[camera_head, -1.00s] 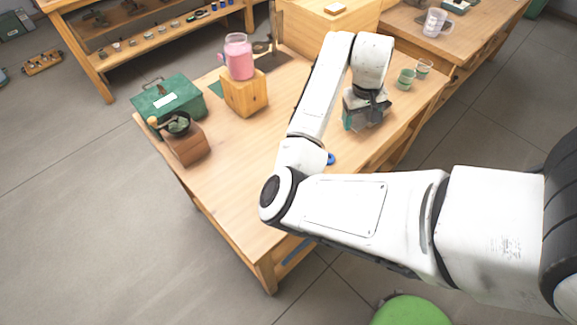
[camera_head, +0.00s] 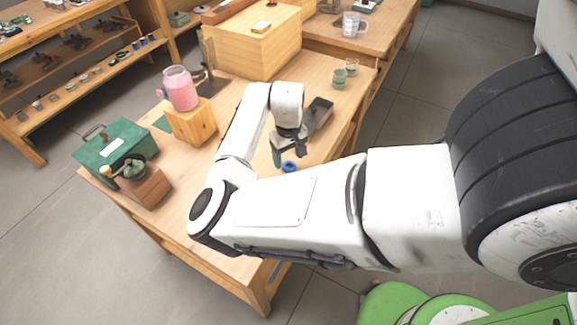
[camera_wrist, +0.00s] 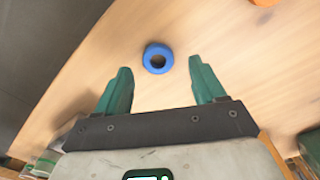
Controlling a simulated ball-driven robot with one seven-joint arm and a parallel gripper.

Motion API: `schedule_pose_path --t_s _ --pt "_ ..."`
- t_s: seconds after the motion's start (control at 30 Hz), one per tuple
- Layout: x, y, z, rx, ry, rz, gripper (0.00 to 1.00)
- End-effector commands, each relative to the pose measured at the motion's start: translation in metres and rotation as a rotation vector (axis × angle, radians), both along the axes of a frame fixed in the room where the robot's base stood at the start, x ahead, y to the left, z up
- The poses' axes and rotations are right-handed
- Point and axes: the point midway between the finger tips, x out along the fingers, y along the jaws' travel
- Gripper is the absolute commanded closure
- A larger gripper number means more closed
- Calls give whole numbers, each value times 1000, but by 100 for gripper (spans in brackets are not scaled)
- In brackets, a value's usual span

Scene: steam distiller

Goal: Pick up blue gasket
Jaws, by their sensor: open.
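The blue gasket (camera_head: 289,167) is a small ring lying flat on the wooden table (camera_head: 190,215), just in front of my gripper (camera_head: 285,153) in the head view. In the wrist view the blue gasket (camera_wrist: 158,70) lies just beyond the fingertips, about midway between them across the picture. My gripper (camera_wrist: 160,72) has its two green fingers wide apart with nothing between them. In the head view part of the table is hidden behind my arm.
A pink jar (camera_head: 181,92) stands on a wooden block (camera_head: 192,122). A green box (camera_head: 115,146) and a grinder (camera_head: 145,183) are at the left. A dark tray (camera_head: 319,113) lies behind my gripper. Green cups (camera_head: 338,79) stand near the right edge.

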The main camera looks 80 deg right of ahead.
Motion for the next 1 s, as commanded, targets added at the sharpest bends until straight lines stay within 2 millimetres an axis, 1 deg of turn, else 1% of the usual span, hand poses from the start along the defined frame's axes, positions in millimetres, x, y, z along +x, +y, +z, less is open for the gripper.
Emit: schedule_pose_path --t_s 0.1,0.2,0.3,0.5,0.57,1.0 --pt "-3 0 -18 3 0 -1 31" --pt "-3 0 -28 1 0 0 31" --pt "-3 0 -33 1 0 0 31" --pt "-3 0 -34 0 0 -1 31" --pt "-3 0 -34 0 0 -1 35" --pt "-3 0 -33 0 0 -1 78"
